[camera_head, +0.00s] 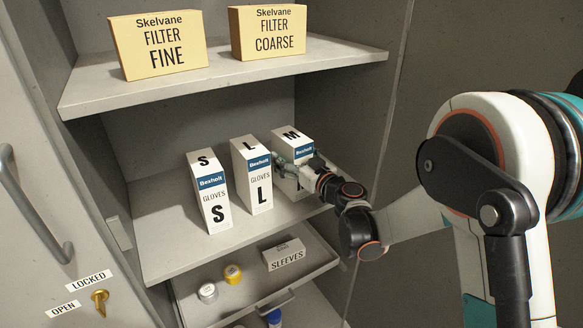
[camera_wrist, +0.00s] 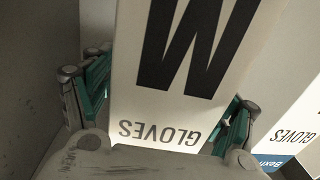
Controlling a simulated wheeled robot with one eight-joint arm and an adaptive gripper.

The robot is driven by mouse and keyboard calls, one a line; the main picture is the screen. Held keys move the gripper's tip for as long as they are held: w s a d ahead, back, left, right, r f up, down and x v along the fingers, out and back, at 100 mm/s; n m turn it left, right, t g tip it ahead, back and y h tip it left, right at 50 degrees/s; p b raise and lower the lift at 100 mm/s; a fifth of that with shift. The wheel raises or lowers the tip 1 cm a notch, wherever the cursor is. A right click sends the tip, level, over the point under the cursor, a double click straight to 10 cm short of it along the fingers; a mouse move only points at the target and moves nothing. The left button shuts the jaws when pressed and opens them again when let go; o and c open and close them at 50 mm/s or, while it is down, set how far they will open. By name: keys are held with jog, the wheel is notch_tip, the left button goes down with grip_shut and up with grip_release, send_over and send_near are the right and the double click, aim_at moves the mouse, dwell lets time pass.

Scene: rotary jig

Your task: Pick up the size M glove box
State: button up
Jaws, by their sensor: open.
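The size M glove box (camera_head: 291,138) is white with a blue band and stands upright at the right end of the glove row on the middle shelf. My gripper (camera_head: 292,172) is in front of it and hides much of its lower front. In the wrist view the M box (camera_wrist: 185,70) fills the middle, its lettering upside down. My gripper (camera_wrist: 165,110) is open, with one teal finger on each side of the box. I cannot tell whether the fingers touch it.
The L box (camera_head: 253,176) stands just left of the M box, and the S box (camera_head: 209,192) stands further left. Two yellow filter boxes (camera_head: 160,47) (camera_head: 268,32) sit on the upper shelf (camera_head: 225,82). A pulled-out drawer (camera_head: 310,275) below holds a sleeves box (camera_head: 285,255) and small jars.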

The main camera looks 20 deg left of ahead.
jog(key=shift+c, duration=0.5)
jog(key=shift+a, duration=0.1)
jog(key=c, duration=1.3)
jog(key=shift+r, duration=0.1)
